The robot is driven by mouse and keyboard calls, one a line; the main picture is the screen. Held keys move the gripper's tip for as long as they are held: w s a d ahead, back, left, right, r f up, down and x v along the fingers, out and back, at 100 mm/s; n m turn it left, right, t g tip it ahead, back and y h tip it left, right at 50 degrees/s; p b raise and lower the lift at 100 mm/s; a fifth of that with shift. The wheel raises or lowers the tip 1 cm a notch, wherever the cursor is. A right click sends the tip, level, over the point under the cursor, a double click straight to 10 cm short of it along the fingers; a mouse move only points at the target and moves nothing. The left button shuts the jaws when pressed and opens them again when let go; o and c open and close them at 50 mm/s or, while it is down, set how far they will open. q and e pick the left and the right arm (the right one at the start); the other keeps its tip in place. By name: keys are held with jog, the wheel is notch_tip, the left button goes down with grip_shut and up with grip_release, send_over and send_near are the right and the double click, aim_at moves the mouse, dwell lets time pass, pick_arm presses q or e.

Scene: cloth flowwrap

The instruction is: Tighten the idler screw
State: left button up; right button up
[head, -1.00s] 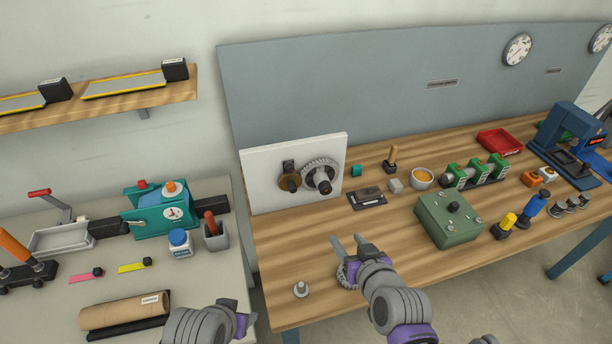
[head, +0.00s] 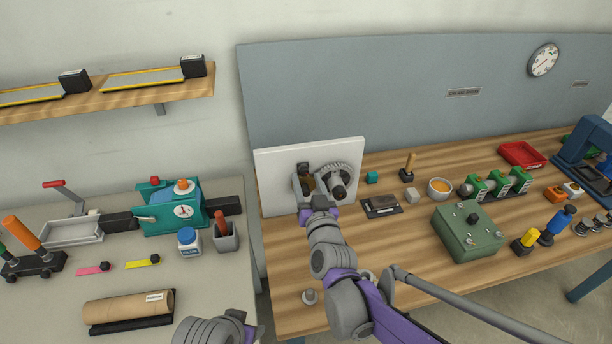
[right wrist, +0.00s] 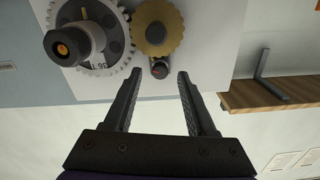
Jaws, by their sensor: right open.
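The white upright panel (head: 268,185) at the back left of the wooden bench carries a brass gear and a larger grey toothed gear (head: 348,178). In the right wrist view, the brass gear (right wrist: 170,24) sits beside the grey gear (right wrist: 120,68), with a small dark cylindrical screw-like part with a red mark (right wrist: 160,70) at its edge. My right gripper (right wrist: 159,76) is open, its fingertips on either side of that dark part with gaps visible. In the head view, my right gripper (head: 309,188) partly hides the brass gear. My left gripper (head: 242,328) is at the bottom edge, its jaws unclear.
A dark flat plate (head: 381,206) and a green box (head: 468,231) lie right of the panel. A teal device (head: 170,208) stands on the left table.

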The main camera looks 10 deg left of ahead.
jog(key=shift+x, duration=0.95)
grip_shut()
